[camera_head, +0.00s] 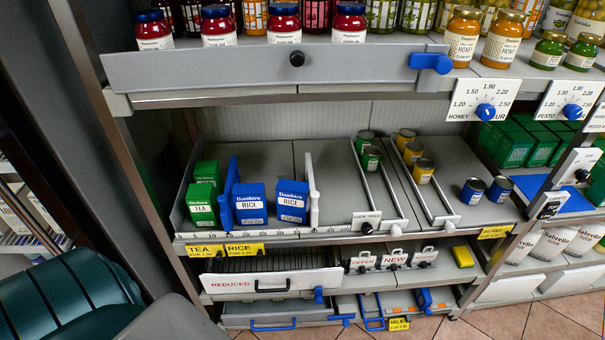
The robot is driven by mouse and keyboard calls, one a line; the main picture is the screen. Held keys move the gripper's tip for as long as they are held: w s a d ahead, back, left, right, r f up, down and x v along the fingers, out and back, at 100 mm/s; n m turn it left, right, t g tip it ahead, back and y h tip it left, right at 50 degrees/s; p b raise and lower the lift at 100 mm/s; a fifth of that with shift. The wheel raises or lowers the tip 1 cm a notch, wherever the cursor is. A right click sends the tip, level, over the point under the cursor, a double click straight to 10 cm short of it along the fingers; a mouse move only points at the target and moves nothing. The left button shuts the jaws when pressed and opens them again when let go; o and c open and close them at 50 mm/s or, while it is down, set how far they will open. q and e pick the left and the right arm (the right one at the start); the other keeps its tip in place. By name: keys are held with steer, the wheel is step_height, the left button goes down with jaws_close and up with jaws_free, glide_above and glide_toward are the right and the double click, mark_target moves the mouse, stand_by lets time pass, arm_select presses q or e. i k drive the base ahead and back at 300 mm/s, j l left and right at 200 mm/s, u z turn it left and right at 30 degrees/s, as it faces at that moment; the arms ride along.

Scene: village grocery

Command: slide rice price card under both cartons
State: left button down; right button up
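The yellow rice price card (245,250) hangs on the front rail (330,237) of the middle shelf, directly right of the yellow tea card (205,251). A dark knob shows at its lower edge. Two blue rice cartons stand upright side by side on the shelf above: the left carton (250,208) and the right carton (291,207). The card sits below the left carton and the foot of the blue divider (231,190); the right carton is beyond the card's right end. Neither of my grippers is in view.
Green tea cartons (202,210) stand left of the blue divider. A white divider (312,190) stands right of the rice. Further right are cans between rails. Below is a "REDUCED" drawer (270,282).

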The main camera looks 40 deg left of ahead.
mark_target(257, 250)
steer(key=u, duration=1)
